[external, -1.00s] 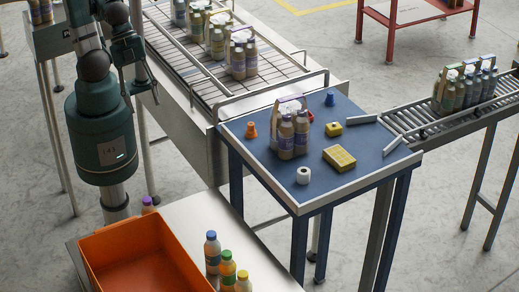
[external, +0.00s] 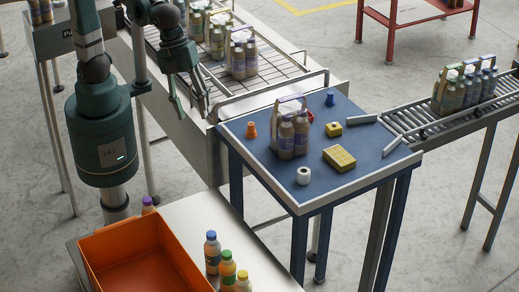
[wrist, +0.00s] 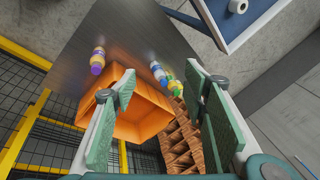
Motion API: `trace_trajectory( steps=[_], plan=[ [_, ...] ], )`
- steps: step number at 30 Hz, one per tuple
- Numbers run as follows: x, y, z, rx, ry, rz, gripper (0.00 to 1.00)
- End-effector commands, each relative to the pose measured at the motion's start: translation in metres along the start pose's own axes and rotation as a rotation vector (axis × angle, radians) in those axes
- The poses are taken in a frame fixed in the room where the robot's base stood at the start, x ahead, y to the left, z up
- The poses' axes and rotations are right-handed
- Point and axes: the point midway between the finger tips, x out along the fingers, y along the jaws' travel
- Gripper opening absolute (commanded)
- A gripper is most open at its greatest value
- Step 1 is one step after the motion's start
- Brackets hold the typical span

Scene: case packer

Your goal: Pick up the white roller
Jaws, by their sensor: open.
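The white roller (external: 304,175) is a small white cylinder with a dark hole in its side. It lies near the front left corner of the blue table (external: 262,165). It also shows at the top right of the wrist view (wrist: 237,6). My gripper (external: 192,112) is open and empty in the external view, beside the conveyor's near side and to the left of the blue table, apart from the roller. In the wrist view its two green-padded fingers (wrist: 158,100) are spread wide with nothing between them in contact.
An orange crate (external: 88,262) and several bottles (external: 228,266) sit on the lower table. Conveyor rails border the blue table.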

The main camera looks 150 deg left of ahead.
Motion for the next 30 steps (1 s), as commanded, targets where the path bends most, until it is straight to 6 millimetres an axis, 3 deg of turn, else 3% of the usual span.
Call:
trace_trajectory(
  steps=[17,30],
  plan=[
    [0.059,-0.104,0.013,0.303,-0.062,0.094,0.44],
    [0.118,-0.176,0.04,0.532,-0.078,0.183,0.44]
  ],
)
